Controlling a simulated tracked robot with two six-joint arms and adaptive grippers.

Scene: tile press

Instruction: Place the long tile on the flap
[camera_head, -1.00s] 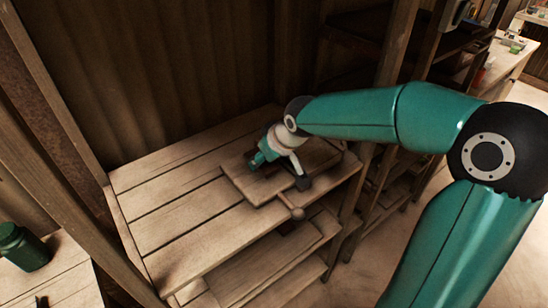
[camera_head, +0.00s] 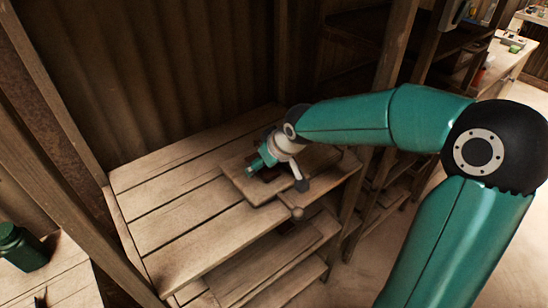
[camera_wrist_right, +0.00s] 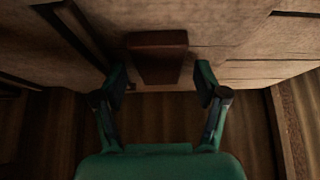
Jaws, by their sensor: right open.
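A dark red-brown long tile (camera_wrist_right: 157,60) lies at the edge of a wooden surface in the right wrist view. My right gripper (camera_wrist_right: 160,78) is open, with one finger on each side of the tile's near end and a gap to each finger. In the head view my right gripper (camera_head: 278,176) is low over a raised wooden board (camera_head: 239,185) on the plank bench. The tile is mostly hidden there by the gripper. I cannot tell for certain which board is the flap. My left gripper is out of view.
The plank bench (camera_head: 165,215) is clear to the left of the board. A wooden post (camera_head: 372,165) stands close on the right. A green container (camera_head: 22,248) is far left.

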